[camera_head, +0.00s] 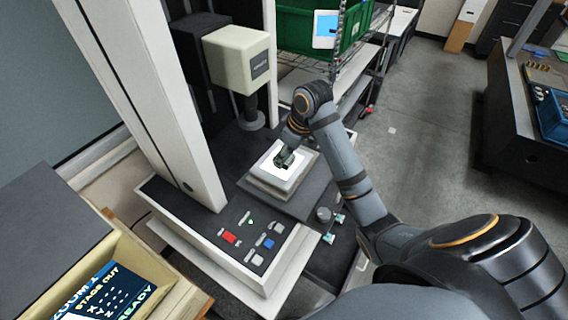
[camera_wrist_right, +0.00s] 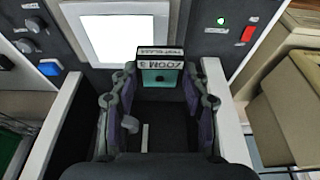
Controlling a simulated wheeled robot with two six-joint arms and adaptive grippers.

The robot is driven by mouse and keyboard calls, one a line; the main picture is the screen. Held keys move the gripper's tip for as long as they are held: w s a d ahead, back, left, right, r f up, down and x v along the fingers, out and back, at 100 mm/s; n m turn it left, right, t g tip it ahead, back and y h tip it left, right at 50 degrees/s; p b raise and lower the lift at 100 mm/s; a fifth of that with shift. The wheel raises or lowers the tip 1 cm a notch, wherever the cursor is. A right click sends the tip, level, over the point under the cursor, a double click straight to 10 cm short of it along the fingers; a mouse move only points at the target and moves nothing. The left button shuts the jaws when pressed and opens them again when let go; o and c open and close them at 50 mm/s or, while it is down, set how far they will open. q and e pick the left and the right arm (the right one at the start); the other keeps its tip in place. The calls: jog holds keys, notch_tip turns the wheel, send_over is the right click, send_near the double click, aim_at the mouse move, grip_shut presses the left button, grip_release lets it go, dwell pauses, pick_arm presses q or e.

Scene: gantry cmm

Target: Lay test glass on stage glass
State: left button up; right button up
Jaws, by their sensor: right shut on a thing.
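The stage glass (camera_head: 272,178) is a bright white lit square on the measuring machine's stage, below the cream optical head. It also shows at the top of the right wrist view (camera_wrist_right: 115,38). My right gripper (camera_head: 285,159) appears over the stage glass in the head view. The gap between the test glass and the stage glass cannot be judged. My left gripper is not in view.
The cream optical head (camera_head: 237,58) hangs behind the stage glass. The front panel has a red button (camera_head: 230,237) and a blue button (camera_head: 268,243). A monitor (camera_head: 105,292) at lower left reads "STAGE OUT" and "READY". A green bin (camera_head: 300,30) stands on the rack behind.

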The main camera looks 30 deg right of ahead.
jog(key=w+d+f+p, duration=0.1)
jog(key=w, duration=0.1)
jog(key=w+d+f+p, duration=0.1)
jog(key=w+f, duration=0.1)
jog(key=w, duration=0.1)
jog(key=w+d+f, duration=0.1)
jog(key=w+f, duration=0.1)
jog(key=shift+w+f+p, duration=0.2)
jog(key=shift+w+p, duration=0.05)
jog(key=shift+p, duration=0.15)
jog(key=shift+w+d+f, duration=0.2)
jog(key=shift+w+f, duration=0.1)
jog(key=shift+f, duration=0.3)
jog(key=shift+w+d+f, duration=0.2)
jog(key=shift+w+f, duration=0.1)
jog(key=shift+f, duration=0.25)
jog(key=p+x, duration=0.2)
jog(key=shift+s+d+f+p, duration=0.1)
jog(key=shift+d+f+p, duration=0.05)
jog(key=shift+p, duration=0.15)
jog(key=shift+f, duration=0.75)
jog(key=o, duration=0.9)
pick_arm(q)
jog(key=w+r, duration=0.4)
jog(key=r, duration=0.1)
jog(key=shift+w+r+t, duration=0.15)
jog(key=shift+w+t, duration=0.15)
pick_arm(e)
jog(key=shift+o, duration=1.4)
